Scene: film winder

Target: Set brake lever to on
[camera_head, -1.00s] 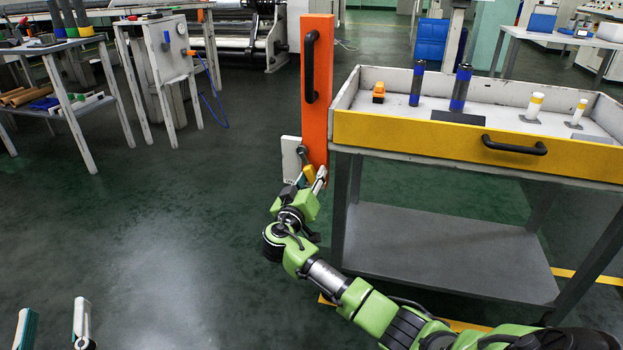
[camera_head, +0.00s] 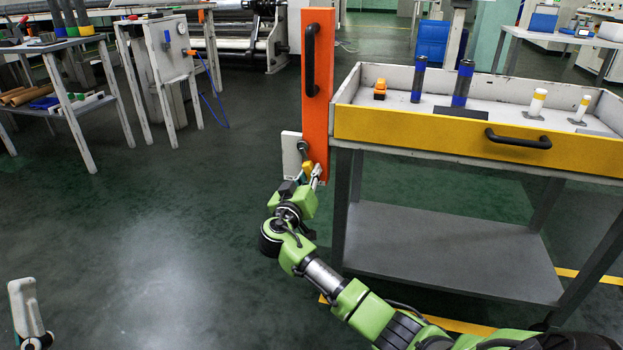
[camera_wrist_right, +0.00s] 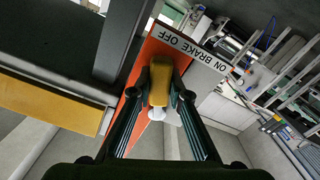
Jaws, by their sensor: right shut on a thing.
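The brake lever has a yellow handle (camera_wrist_right: 160,82), seen in the right wrist view below the white plate (camera_wrist_right: 190,48) marked "ON BRAKE OFF". The lever is mounted low on the orange post (camera_head: 318,90). My right gripper (camera_head: 312,172) is shut on the handle, one finger on each side, as the right wrist view shows. In the head view the fingers partly hide the lever. One finger of my left gripper (camera_head: 26,312) shows at the lower left, away from the lever.
A cart with a yellow-fronted tray (camera_head: 420,138) stands right of the post, close to my right arm. A black handle (camera_head: 311,60) is on the post. A table (camera_head: 62,44) stands at the far left. The green floor (camera_head: 160,235) left of the post is clear.

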